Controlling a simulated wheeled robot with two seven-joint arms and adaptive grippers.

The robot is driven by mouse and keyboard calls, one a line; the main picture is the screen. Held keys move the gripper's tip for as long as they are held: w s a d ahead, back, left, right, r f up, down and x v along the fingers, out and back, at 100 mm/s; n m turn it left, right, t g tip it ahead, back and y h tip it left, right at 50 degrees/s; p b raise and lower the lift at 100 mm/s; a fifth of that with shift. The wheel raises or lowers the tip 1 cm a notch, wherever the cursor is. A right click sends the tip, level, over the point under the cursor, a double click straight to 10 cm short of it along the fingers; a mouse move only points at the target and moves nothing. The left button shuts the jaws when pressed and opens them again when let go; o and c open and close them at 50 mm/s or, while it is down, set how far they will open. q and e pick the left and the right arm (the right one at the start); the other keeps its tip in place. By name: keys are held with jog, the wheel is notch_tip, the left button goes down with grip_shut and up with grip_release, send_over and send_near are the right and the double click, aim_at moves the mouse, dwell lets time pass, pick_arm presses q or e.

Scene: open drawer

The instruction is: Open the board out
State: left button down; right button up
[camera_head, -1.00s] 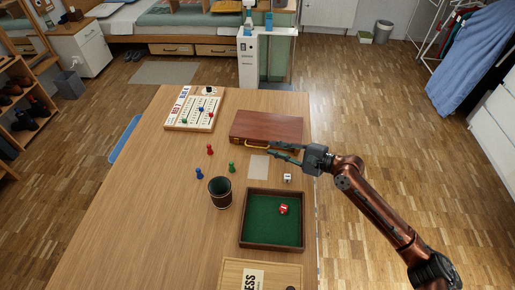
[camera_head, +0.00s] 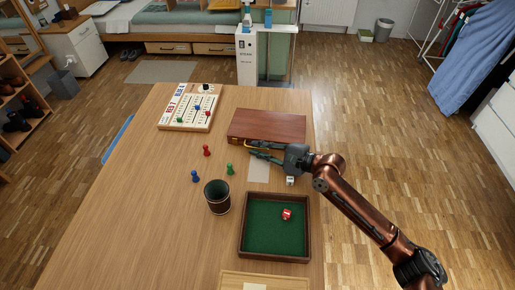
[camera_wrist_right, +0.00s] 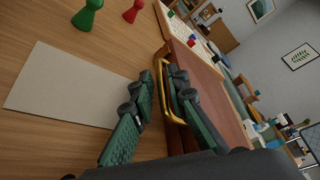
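The board is a closed, reddish-brown wooden case (camera_head: 268,124) lying flat near the right side of the table, with a gold handle on its near edge. In the right wrist view the case (camera_wrist_right: 205,72) and its handle (camera_wrist_right: 165,78) show close up. My right gripper (camera_head: 252,150) is at the near edge of the case. In the wrist view its two fingers (camera_wrist_right: 163,92) are apart, one on each side of the handle; I cannot see it pressed on the handle. My left gripper is not in view.
Near the case lie a pale card (camera_head: 259,171) and a white die (camera_head: 290,181). A green-lined tray (camera_head: 243,228) holds a red die. A dark cup (camera_head: 217,200), several pawns and a white game board (camera_head: 169,122) stand to the left. The table's left middle is clear.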

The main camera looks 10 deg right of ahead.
jog(key=shift+a+r, duration=0.1)
jog(key=shift+c, duration=0.2)
grip_shut()
dwell(0.5)
